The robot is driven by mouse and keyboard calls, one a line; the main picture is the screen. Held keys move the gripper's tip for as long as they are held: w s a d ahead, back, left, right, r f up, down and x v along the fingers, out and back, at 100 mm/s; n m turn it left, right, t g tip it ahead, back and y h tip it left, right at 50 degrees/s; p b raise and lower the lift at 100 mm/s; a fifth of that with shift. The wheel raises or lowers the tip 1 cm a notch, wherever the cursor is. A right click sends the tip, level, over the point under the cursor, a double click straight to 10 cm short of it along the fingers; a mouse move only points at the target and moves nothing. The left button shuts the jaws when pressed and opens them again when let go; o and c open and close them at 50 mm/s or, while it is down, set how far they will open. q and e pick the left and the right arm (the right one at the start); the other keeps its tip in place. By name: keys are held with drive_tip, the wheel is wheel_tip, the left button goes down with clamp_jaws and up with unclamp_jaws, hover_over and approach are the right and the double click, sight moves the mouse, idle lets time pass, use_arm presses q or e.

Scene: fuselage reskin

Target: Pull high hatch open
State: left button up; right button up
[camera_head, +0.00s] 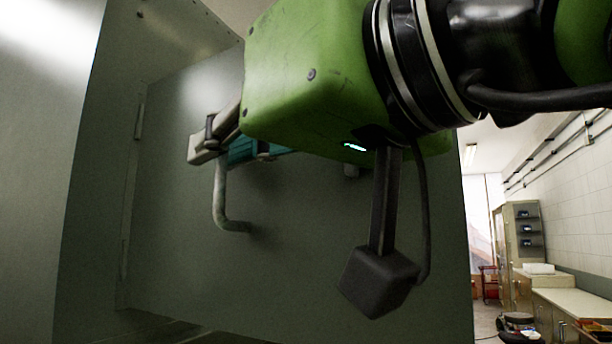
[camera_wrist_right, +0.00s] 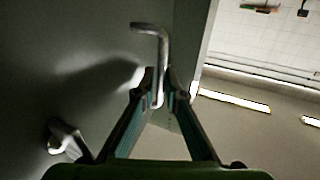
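The high hatch (camera_head: 300,250) is a flat grey-green panel filling the middle of the head view, with hinges (camera_head: 139,121) along its left side. A pale, bent bar handle (camera_head: 221,205) stands out from its face; it also shows in the right wrist view (camera_wrist_right: 163,45). My right gripper (camera_head: 207,143), on a green wrist, reaches the upper part of the handle. In the right wrist view its two fingers (camera_wrist_right: 158,82) close in on both sides of the bar, which lies between the tips. The green wrist hides the panel's upper part. My left gripper is not in view.
A grey-green wall panel (camera_head: 85,200) stands left of the hinges. Beyond the hatch's right edge is a room with cabinets (camera_head: 522,235), a long counter (camera_head: 580,302) and a tiled wall. A pale fitting (camera_wrist_right: 66,138) sits on the surface at lower left in the wrist view.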

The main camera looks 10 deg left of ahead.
drive_tip(key=shift+s+d, duration=0.1)
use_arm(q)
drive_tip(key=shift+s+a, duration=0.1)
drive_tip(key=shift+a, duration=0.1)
use_arm(e)
drive_tip(key=v, duration=1.1)
drive_tip(key=shift+s+d, duration=0.25)
